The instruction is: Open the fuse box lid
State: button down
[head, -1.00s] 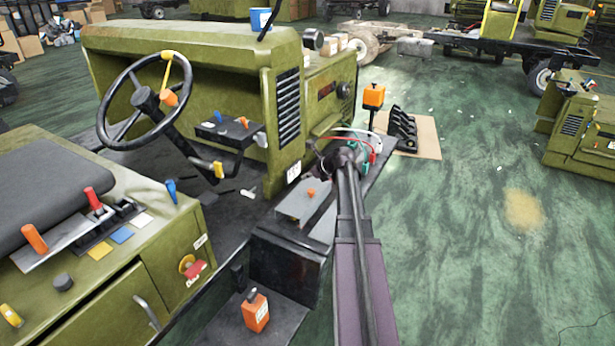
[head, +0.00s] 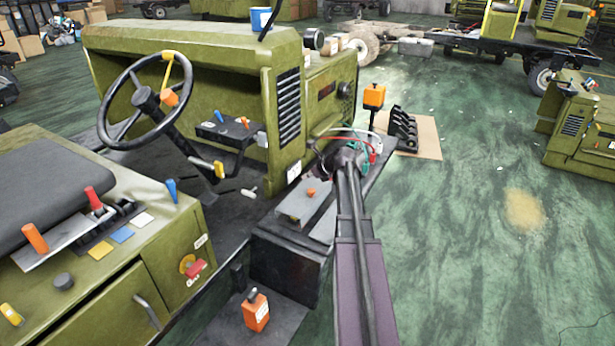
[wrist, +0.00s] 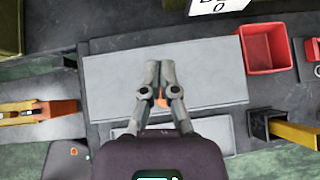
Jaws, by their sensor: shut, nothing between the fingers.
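A flat light-grey box top, apparently the fuse box lid (wrist: 110,85), lies under my gripper in the wrist view. Its grey surface also shows in the head view (head: 291,207), left of my arm and partly covered by it. It looks closed and flat. A small orange knob (head: 311,192) shows on it; in the wrist view orange (wrist: 160,96) shows between the finger links. My gripper (wrist: 160,66) is shut and empty, its fingertips together over the grey top. I cannot tell whether they touch it. In the head view my arm hides the fingers.
A red open bin (wrist: 266,48) stands right of the grey top, with a yellow bar (wrist: 296,133) nearby. An orange-topped lever (head: 374,96) stands beyond my wrist. The green vehicle body (head: 200,45) rises to the left; open floor (head: 470,250) lies right.

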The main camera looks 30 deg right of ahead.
aim_at(312, 192)
jog(key=shift+f, duration=0.1)
jog(key=shift+s+d+f+b, duration=0.15)
jog(key=shift+s+f+b, duration=0.45)
jog(key=shift+f+b, duration=0.3)
jog(key=shift+s+d+f+b, duration=0.15)
jog(key=shift+s+f+b, duration=0.4)
jog(key=shift+f+b, duration=0.15)
jog(key=s+d, duration=0.4)
jog(key=s, duration=0.5)
jog(key=shift+s+f+b, duration=0.2)
jog(key=shift+b, duration=0.1)
jog(key=shift+f, duration=0.1)
